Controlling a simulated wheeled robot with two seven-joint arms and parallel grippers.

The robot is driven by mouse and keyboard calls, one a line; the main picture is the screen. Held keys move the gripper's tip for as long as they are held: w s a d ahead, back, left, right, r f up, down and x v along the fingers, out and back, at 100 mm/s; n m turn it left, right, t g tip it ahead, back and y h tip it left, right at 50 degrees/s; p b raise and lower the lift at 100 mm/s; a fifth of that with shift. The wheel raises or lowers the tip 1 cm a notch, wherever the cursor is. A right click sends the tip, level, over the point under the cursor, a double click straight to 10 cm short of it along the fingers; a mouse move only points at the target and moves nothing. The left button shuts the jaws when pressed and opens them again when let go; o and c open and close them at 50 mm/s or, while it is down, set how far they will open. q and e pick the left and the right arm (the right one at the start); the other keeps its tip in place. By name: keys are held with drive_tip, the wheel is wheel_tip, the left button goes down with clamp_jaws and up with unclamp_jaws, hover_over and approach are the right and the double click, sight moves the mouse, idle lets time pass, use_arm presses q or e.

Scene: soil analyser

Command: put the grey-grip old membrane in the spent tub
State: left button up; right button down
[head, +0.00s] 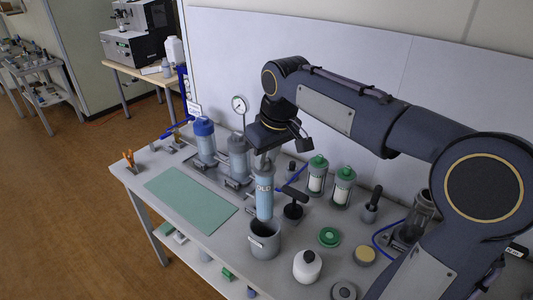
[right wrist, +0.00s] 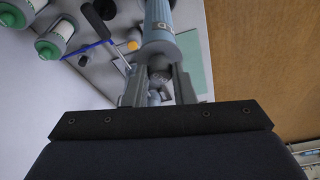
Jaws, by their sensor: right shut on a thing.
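The old membrane (head: 264,197) is a light blue cylinder marked OLD, with a grey grip at its top. It hangs upright from my right gripper (head: 266,152), which is shut on the grey grip. In the right wrist view the membrane (right wrist: 158,28) extends away from my right gripper (right wrist: 160,88). The spent tub (head: 265,243) is a grey round container on the bench. The membrane's lower end is at the tub's mouth; I cannot tell how far inside it is. My left gripper is not in view.
A green mat (head: 190,200) lies left of the tub. A white bottle (head: 307,266) stands close to the tub's right, and a black-handled tool (head: 293,205) stands behind it. Blue-capped and grey housings (head: 204,142) and green-capped cartridges (head: 317,174) stand farther back.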

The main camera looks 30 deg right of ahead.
sight(270, 191)
wheel_tip(270, 191, down, 14)
drive_tip(key=b, duration=0.9)
drive_tip(key=shift+b, duration=0.4)
drive_tip(key=shift+f, duration=0.3)
idle(0.4)
drive_tip(key=c, duration=1.1)
unclamp_jaws()
drive_tip(key=shift+c, duration=0.2)
drive_tip(key=v, duration=0.8)
drive_tip(key=s+a+f+m+t+y, duration=0.1)
drive_tip(key=s+a+f, duration=0.2)
drive_tip(key=s+f, duration=0.4)
drive_tip(key=s+a+f+m+t+y, duration=0.1)
drive_tip(key=s+a+f+m+y, duration=0.1)
drive_tip(key=s+a+f, duration=0.2)
drive_tip(key=s+f, duration=0.3)
drive_tip(key=s, duration=0.5)
drive_tip(key=shift+s+a+t, duration=0.15)
drive_tip(key=shift+a+t, duration=0.15)
drive_tip(key=shift+a, duration=0.05)
